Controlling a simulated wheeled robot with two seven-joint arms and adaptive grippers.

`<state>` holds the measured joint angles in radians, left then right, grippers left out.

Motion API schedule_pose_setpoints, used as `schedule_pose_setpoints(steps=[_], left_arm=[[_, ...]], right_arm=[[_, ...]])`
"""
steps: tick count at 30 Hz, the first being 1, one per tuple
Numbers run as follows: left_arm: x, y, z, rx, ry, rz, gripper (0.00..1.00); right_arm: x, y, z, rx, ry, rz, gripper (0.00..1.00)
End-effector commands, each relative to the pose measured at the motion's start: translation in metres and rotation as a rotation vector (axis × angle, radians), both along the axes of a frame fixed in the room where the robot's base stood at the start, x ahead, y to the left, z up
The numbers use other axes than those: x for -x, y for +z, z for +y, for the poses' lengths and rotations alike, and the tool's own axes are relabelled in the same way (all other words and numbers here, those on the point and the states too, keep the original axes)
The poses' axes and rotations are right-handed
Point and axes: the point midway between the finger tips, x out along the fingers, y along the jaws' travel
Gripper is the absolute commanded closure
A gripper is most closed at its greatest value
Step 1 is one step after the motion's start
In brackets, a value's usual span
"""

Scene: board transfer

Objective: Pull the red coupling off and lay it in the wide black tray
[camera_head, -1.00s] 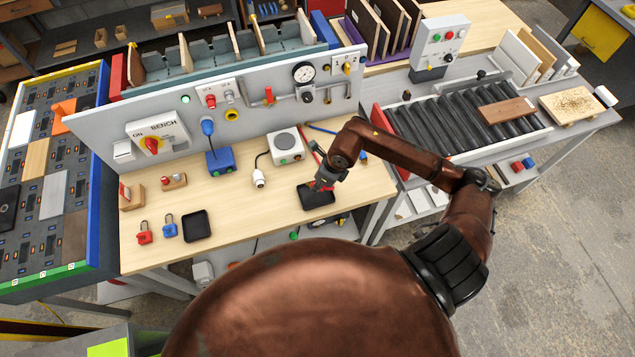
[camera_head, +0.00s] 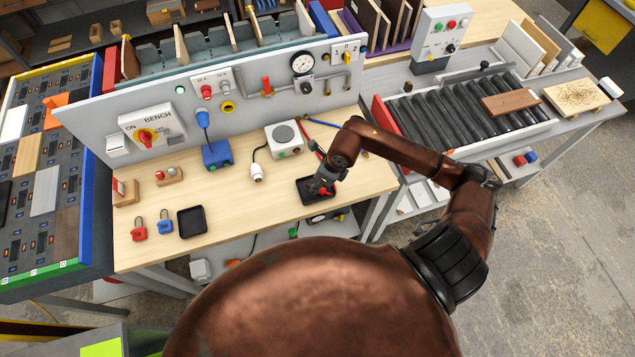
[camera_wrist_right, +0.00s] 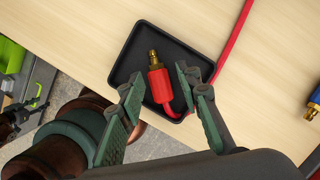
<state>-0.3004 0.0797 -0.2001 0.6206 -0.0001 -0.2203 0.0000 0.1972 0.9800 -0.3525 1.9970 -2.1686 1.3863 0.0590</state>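The wide black tray (camera_head: 304,184) sits near the front right of the wooden bench top and fills the middle of the right wrist view (camera_wrist_right: 121,62). The red coupling (camera_wrist_right: 160,86), with a brass tip, lies inside the tray. Its red hose bends under it and runs out over the tray's edge. My right gripper (camera_wrist_right: 158,76) is open above the tray, one finger on each side of the coupling, with a gap visible on both sides. In the head view the gripper (camera_head: 322,184) partly hides the tray and coupling.
A smaller black tray (camera_head: 192,222), a blue padlock (camera_head: 165,224) and a red padlock (camera_head: 138,231) are at the left front. A white box with a round plate (camera_head: 283,140) stands behind the wide tray. A blue coupling (camera_wrist_right: 314,101) shows at the wrist view's right edge.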

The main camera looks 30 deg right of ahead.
Motion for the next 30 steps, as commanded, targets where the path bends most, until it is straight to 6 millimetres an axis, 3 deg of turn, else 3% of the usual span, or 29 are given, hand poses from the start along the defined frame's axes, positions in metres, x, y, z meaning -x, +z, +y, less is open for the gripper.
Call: schedule_pose_setpoints(steps=[14, 30], left_arm=[[0.0, 0.0, 0.002, -0.003, 0.0, -0.001, 0.6], [0.0, 0.0, 0.0, 0.0, 0.0, 0.0, 0.6]], right_arm=[[0.001, 0.007, -0.001, 0.001, 0.0, 0.0, 0.6], [0.026, 0.101, -0.017, 0.002, 0.0, -0.003, 0.6]])
